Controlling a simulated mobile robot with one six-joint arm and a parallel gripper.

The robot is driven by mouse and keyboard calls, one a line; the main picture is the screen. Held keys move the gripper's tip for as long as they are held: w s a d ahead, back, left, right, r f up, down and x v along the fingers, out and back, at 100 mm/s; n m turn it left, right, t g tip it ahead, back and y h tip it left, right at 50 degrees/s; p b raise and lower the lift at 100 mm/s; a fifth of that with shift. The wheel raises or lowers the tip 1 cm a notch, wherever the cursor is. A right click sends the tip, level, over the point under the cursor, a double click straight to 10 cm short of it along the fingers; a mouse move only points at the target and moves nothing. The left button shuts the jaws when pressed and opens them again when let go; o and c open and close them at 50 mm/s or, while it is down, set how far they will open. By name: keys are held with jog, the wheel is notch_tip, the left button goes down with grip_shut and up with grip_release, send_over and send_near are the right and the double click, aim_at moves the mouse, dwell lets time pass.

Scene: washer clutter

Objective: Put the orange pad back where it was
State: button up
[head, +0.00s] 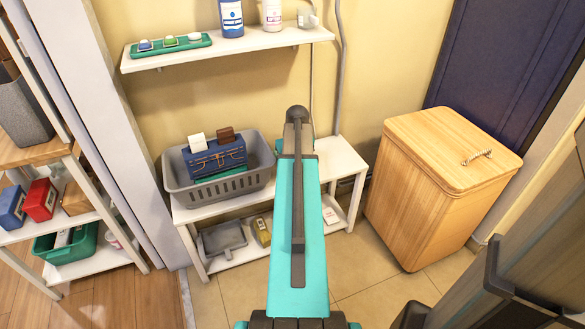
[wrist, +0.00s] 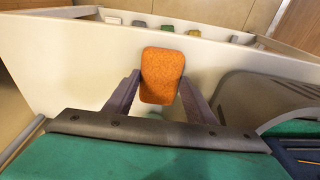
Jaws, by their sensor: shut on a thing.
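The orange pad (wrist: 162,75) shows in the wrist view, upright in the picture, between the two purple-grey fingers of my gripper (wrist: 159,90). My gripper is shut on it. Behind it is the white surface of the low bench (wrist: 80,68); I cannot tell whether the pad touches it. In the head view my arm hides both the gripper and the pad. The low white bench (head: 342,158) also shows there.
A grey basket (head: 192,201) holding a dark blue box (head: 215,160) stands on the bench, left of my arm. A wall shelf (head: 255,42) carries a green tray (head: 192,46) and bottles. A wooden hamper (head: 400,195) stands right. The bench's lower shelf holds a dustpan (head: 222,237).

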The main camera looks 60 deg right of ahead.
jog(key=o, duration=1.1)
jog(key=shift+f, duration=0.1)
notch_tip(320, 180, up, 12)
jog(key=s+a+p, duration=0.1)
jog(key=p, duration=0.1)
jog(key=shift+s, duration=0.25)
dwell(0.6)
